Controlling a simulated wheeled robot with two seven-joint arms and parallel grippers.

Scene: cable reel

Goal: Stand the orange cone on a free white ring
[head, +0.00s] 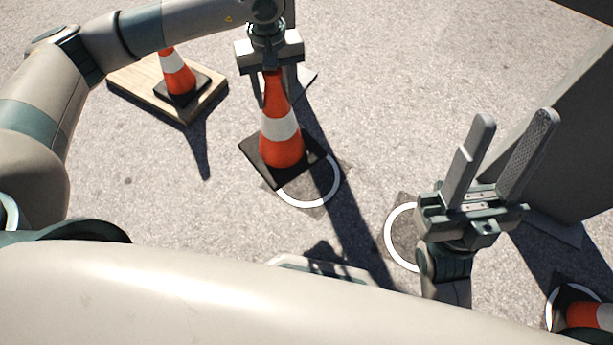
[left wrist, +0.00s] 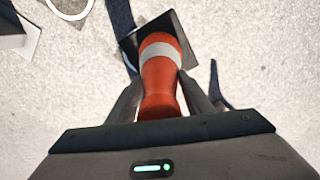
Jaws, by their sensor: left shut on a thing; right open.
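An orange cone (head: 282,145) with a white band and black square base hangs upright in my left gripper (head: 273,68), which is shut on its top. In the left wrist view the cone (left wrist: 160,85) sits between the fingers. Its base overlaps the far part of a white ring (head: 322,200) in the head view; I cannot tell the height of the gap below it. A second white ring (head: 389,236) lies partly hidden behind my right gripper (head: 512,132), which is open and empty. A third white ring (head: 549,310) at the lower right has a cone (head: 583,315) on it.
Another orange cone (head: 177,78) stands on a wooden board (head: 135,82) at the upper left. A large grey panel (head: 570,150) stands at the right, beyond my right gripper. Open pavement lies between the held cone and the panel.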

